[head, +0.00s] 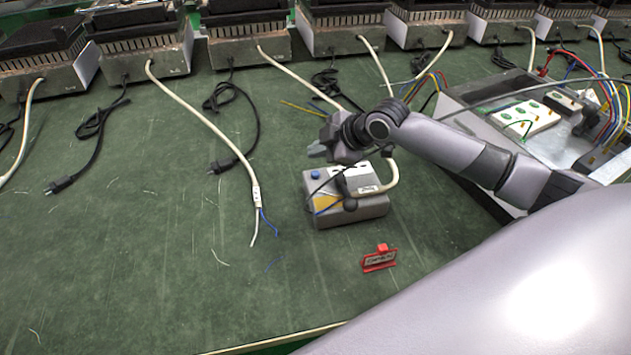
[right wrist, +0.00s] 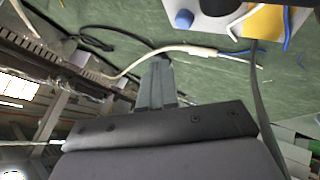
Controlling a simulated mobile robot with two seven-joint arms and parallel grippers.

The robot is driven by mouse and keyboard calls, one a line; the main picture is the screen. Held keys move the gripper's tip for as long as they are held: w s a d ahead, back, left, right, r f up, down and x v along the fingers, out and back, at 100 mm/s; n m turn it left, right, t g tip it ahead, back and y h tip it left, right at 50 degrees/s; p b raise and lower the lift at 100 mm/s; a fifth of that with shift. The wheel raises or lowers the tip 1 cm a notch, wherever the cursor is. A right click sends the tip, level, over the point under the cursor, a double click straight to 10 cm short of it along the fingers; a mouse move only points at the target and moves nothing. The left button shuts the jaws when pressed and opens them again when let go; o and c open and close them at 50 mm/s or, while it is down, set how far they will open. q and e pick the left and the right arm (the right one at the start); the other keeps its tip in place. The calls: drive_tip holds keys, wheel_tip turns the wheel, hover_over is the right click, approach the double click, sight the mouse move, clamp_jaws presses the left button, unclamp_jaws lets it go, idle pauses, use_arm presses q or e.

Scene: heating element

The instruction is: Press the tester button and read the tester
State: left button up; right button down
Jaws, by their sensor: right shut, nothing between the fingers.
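The tester is a grey box (head: 350,212) standing on the green table, with a blue round button (head: 315,174) at its top left corner and a yellow patch on its top. A dark plug-like piece with a white cable sits on its top. My right gripper (head: 318,150) is shut and empty, above and just behind the blue button, apart from it. In the right wrist view the shut fingers (right wrist: 157,75) point toward the table, and the blue button (right wrist: 184,19) shows at the top edge. No reading can be made out on the tester. My left gripper is not in view.
An open metal box (head: 480,112) with coloured wires is at right. The front left table is mostly clear.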

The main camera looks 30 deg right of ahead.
sight(319, 175)
wheel_tip(319, 175, down, 3)
drive_tip(key=shift+f+b, duration=0.15)
drive_tip(key=shift+b, duration=0.4)
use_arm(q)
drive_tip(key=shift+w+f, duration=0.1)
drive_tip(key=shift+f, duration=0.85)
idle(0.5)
use_arm(e)
drive_tip(key=shift+f, duration=0.15)
drive_tip(key=shift+f, duration=0.3)
idle(0.5)
